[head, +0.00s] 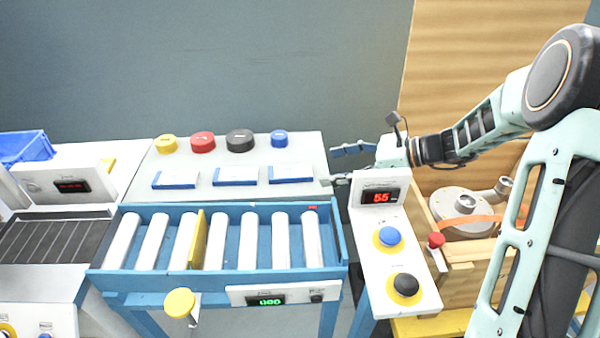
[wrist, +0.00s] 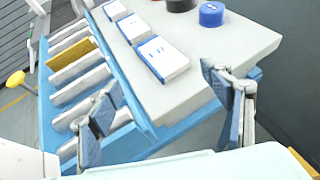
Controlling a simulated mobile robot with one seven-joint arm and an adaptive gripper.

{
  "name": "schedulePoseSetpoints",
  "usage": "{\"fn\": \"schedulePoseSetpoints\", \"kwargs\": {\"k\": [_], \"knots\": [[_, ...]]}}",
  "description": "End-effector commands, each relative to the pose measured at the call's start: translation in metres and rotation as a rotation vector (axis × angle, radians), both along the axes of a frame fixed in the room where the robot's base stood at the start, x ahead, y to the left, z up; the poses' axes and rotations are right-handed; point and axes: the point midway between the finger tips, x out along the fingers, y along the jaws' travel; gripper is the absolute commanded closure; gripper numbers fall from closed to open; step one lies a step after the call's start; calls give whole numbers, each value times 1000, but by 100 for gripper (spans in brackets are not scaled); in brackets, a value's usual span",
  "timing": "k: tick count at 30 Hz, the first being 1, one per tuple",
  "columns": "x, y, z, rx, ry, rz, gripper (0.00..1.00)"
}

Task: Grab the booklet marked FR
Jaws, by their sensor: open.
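Three white booklets with blue edges lie in a row on the pale bench top: a left one (head: 176,180), a middle one (head: 236,176) and a right one (head: 291,173). I cannot tell which is marked FR. My gripper (head: 346,166) is open and empty, just right of the right booklet; its two fingers (wrist: 158,90) are spread and apart from it.
Yellow (head: 166,144), red (head: 203,142), black (head: 240,140) and blue (head: 279,139) round pieces stand behind the booklets. A blue-framed roller conveyor (head: 220,275) runs in front. A control box (head: 380,225) with buttons stands at the right, below my gripper.

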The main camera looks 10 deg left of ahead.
Motion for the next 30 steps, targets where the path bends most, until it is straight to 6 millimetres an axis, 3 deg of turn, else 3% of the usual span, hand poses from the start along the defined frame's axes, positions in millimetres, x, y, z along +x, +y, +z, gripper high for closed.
{"fn": "schedulePoseSetpoints", "kwargs": {"k": [7,14,22,30], "knots": [[4,34,-18,1,0,3,27],[7,52,-24,0,-1,2,27],[12,88,-39,1,-1,4,27],[14,93,-41,0,-2,0,27]]}}
